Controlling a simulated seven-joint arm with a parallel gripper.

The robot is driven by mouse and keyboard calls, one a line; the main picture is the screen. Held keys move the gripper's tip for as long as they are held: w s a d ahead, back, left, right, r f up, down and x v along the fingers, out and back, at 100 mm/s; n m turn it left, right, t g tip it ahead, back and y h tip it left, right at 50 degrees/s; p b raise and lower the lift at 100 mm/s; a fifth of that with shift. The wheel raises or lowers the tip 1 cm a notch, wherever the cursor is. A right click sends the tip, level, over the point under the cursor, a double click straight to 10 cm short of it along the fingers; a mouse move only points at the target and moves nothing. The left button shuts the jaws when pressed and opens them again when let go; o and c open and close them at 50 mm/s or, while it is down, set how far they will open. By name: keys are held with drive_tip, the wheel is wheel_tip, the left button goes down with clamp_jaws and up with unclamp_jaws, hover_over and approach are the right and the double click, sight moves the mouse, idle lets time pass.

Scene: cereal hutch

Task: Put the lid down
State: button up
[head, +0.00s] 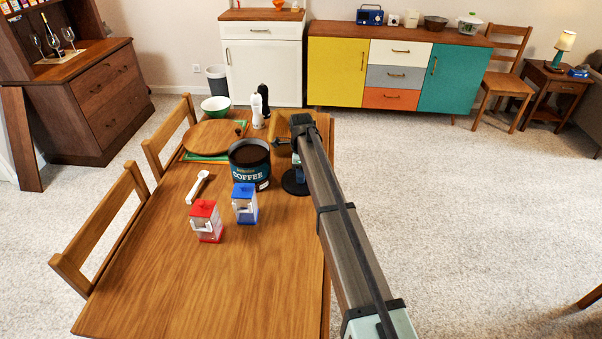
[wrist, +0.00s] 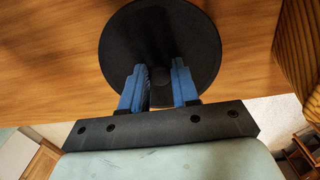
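The black round lid (wrist: 205,40) fills the top middle of the wrist view, over the wooden table. My gripper (wrist: 160,75) has its two blue fingers closed around the middle of the lid, where its dark knob is partly hidden. In the head view the lid (head: 291,184) shows at the table's right side, partly behind my arm. It looks roughly level; whether it touches the table I cannot tell. The coffee canister (head: 250,176) stands open just left of the lid, with dark contents showing.
A wooden block (head: 281,124) stands behind my gripper. A round board (head: 213,138), a green bowl (head: 216,106) and two shakers are farther back. The front tabletop (head: 200,285) is clear.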

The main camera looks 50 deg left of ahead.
drive_tip(key=o, duration=0.3)
drive_tip(key=shift+o, duration=0.2)
